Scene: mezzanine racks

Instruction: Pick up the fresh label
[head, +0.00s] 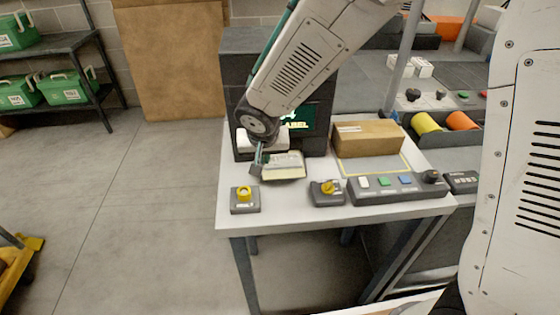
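A dark label printer (322,105) stands at the back of the light table, with a green "LABEL" screen partly hidden behind my arm. In front of it a pale, flat piece that looks like the label (287,160) lies on a cream tray or pad (287,173). My gripper (258,167) points down at the left edge of this pad, close to the label's left end. It is small and seen edge-on. I cannot tell whether it touches the label or how far its fingers are apart.
Along the front edge are a yellow-button box (245,199), a yellow-knob box (327,192) and a control panel (397,187) with coloured buttons. The tabletop between the left button box and knob box is clear.

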